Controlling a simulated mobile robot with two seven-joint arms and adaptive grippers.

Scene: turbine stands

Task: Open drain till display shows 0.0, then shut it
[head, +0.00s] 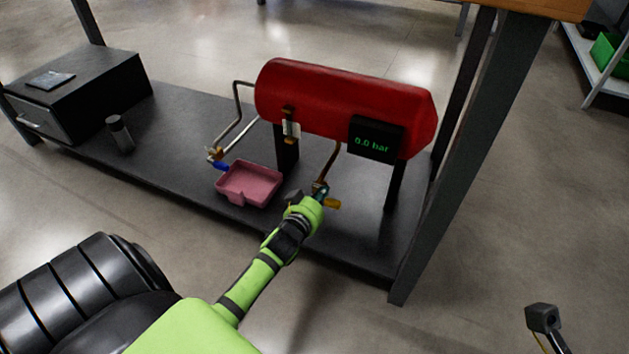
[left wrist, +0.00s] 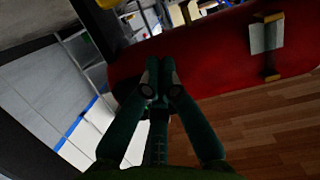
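A red tank (head: 345,98) stands on dark legs, and its display (head: 376,139) reads 0.0 bar in green. A copper pipe (head: 329,162) runs down from the tank to a small valve with an orange handle (head: 332,203). My left gripper (head: 320,190) is at this valve and partly hides it; I cannot tell whether it touches. In the left wrist view, its fingers (left wrist: 158,75) are together with nothing visible between them, in front of the red tank (left wrist: 205,55). Another valve with a blue handle (head: 220,166) is at the left pipe's end.
A pink tray (head: 249,184) sits on the dark shelf (head: 183,122) left of my gripper. A black drawer box (head: 85,92) and a dark cylinder (head: 119,133) stand farther left. A table leg (head: 455,150) rises at the right.

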